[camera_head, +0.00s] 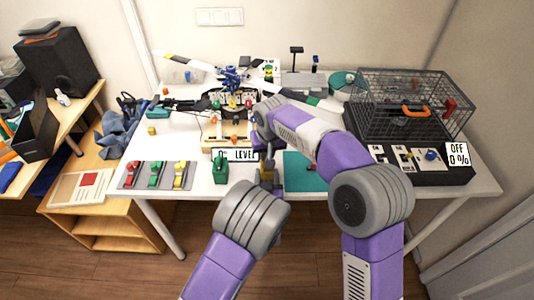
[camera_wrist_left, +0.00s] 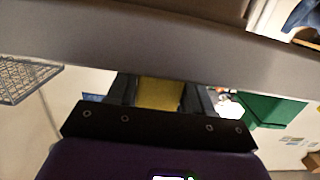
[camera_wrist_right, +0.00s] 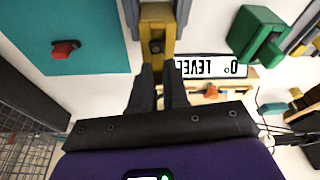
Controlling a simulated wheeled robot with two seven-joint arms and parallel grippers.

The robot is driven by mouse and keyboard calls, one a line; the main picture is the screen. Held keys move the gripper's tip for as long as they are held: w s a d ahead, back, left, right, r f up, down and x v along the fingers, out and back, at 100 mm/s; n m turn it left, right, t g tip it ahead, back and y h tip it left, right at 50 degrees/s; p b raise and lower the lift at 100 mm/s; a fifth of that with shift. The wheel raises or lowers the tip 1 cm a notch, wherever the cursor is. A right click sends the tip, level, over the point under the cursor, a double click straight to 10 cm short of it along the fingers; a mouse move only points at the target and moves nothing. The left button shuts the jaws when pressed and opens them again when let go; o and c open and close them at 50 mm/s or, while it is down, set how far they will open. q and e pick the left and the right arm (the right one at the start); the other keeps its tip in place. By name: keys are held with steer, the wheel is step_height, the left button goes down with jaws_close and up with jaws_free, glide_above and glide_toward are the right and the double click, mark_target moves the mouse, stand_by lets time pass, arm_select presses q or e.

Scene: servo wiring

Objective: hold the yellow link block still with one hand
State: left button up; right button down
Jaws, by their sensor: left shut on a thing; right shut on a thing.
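The yellow link block (camera_wrist_right: 156,20) is at the top of the right wrist view, with dark grey fingers of my left gripper on both sides. In the left wrist view the yellow block (camera_wrist_left: 160,93) fills the space between the fingers of my left gripper (camera_wrist_left: 158,90). In the head view the block (camera_head: 267,176) is small at the table's front edge, partly hidden. My right gripper (camera_wrist_right: 160,70) points at the block with its fingers close together on something small and dark. A dark round part (camera_wrist_right: 156,46) shows on the block just ahead of those fingertips.
A sign reading LEVEL (camera_wrist_right: 210,67) lies close by. A green block (camera_head: 220,172) stands to the left and a teal mat (camera_head: 300,185) to the right. A tray of coloured blocks (camera_head: 130,175) is further left. A wire cage (camera_head: 410,105) stands at the back right.

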arm_select(q)
steer(key=shift+f, duration=0.1)
arm_select(e)
steer(key=shift+r, duration=0.5)
steer(key=shift+r, duration=1.85)
arm_select(q)
steer(key=o, duration=1.1)
steer(key=shift+s, duration=0.1)
steer(key=s+r, duration=0.1)
steer(key=s, duration=1)
steer(key=shift+s+r, duration=0.35)
steer(key=shift+s, duration=0.05)
